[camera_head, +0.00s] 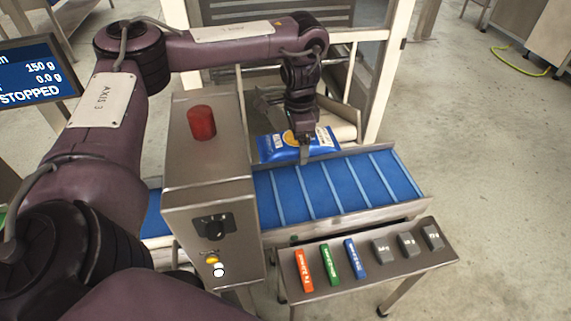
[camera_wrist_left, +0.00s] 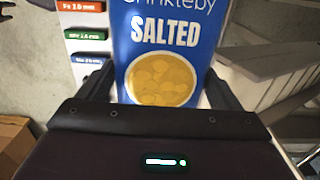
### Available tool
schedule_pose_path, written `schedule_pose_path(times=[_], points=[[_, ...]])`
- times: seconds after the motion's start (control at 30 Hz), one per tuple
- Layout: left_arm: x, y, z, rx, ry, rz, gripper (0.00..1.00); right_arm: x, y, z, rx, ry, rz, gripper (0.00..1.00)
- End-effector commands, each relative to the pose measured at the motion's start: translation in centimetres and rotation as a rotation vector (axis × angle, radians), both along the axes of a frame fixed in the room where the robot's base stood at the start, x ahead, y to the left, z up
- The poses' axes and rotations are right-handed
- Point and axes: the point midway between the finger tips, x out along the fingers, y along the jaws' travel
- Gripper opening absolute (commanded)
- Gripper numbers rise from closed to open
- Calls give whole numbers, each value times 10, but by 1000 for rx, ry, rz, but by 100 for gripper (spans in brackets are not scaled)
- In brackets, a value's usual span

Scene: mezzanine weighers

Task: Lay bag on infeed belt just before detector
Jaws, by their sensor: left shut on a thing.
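The bag is a blue and white crisp bag (camera_head: 274,148) held near the far edge of the belt. In the left wrist view the bag (camera_wrist_left: 165,35) shows "SALTED" and a yellow crisp picture, between the two fingers. My left gripper (camera_head: 304,143) is shut on it from above. I cannot tell whether the bag touches the belt. The infeed belt (camera_head: 318,187) is blue with pale cross bars, and its visible top is bare. The detector (camera_head: 210,165) is a steel box with a red beacon, left of the bag, and hides part of the belt. My right gripper is not in view.
A small steel stand (camera_head: 350,283) in front of the belt holds red, green and blue test sticks and several grey blocks. A screen (camera_head: 38,70) at left reads "STOPPED". A rail frame and pale rollers (camera_head: 342,117) are behind the bag.

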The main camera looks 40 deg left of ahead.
Motion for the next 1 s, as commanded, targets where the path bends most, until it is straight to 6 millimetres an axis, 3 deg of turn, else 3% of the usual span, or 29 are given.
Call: schedule_pose_path(times=[0.03, 0.23, 0.5, 0.8, 1.0], points=[[0, 0, -11, 0, -1, 0, 60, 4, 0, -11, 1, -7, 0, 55], [-1, 0, -35, -2, 4, 0, 60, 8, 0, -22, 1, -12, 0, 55], [-2, 0, -109, -3, 6, 3, 60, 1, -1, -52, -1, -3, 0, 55], [-1, 0, -162, 1, 2, 1, 60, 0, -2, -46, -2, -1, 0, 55], [-1, 0, -180, 0, 4, 0, 60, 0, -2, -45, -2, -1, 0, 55]])
